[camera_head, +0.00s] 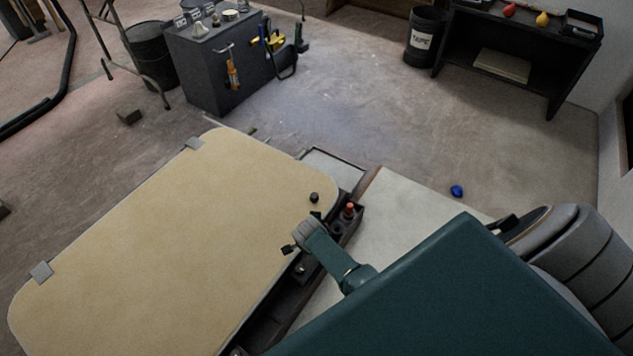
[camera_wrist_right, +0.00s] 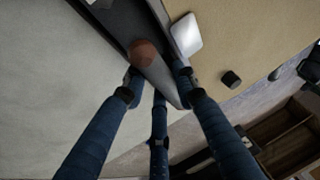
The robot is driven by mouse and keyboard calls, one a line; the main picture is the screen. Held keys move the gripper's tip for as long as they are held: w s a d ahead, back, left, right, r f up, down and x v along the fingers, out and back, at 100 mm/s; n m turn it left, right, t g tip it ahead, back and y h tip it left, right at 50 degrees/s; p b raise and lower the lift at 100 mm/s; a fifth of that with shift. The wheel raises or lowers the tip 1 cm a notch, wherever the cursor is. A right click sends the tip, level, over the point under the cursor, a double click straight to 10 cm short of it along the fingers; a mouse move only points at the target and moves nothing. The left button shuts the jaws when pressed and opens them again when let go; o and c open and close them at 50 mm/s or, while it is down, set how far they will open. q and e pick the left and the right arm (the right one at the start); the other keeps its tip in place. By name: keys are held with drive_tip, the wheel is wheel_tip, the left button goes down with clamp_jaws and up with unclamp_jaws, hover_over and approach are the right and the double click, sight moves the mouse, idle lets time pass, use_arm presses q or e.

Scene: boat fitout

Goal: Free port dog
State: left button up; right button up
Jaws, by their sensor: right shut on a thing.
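A cream hatch panel (camera_head: 160,250) lies flat, with grey clips (camera_head: 193,143) along its far left edge. A dark trough (camera_head: 270,315) runs along its right edge. A red-topped peg (camera_head: 349,210) stands at the trough's far end; a reddish round end shows in the wrist view (camera_wrist_right: 142,52). A small black knob (camera_head: 314,197) sits near the panel's corner; it is also in the wrist view (camera_wrist_right: 231,79). In the wrist view my right gripper (camera_wrist_right: 157,79) has its blue fingers closed around a grey wedge-like piece, partly hidden. A silver plate (camera_wrist_right: 187,36) lies just beyond the fingertips.
A pale flat surface (camera_head: 385,205) lies right of the trough. A grey tool cabinet (camera_head: 215,65), a black bin (camera_head: 424,40) and a dark shelf unit (camera_head: 515,45) stand at the back. Open floor lies between.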

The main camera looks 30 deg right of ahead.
drive_tip(key=o, duration=1.3)
drive_tip(key=shift+s+d+f, duration=0.15)
drive_tip(key=shift+s+d, duration=0.3)
drive_tip(key=shift+w+a, duration=0.1)
drive_tip(key=shift+w+a, duration=0.1)
drive_tip(key=shift+a, duration=0.05)
drive_tip(key=v, duration=1.2)
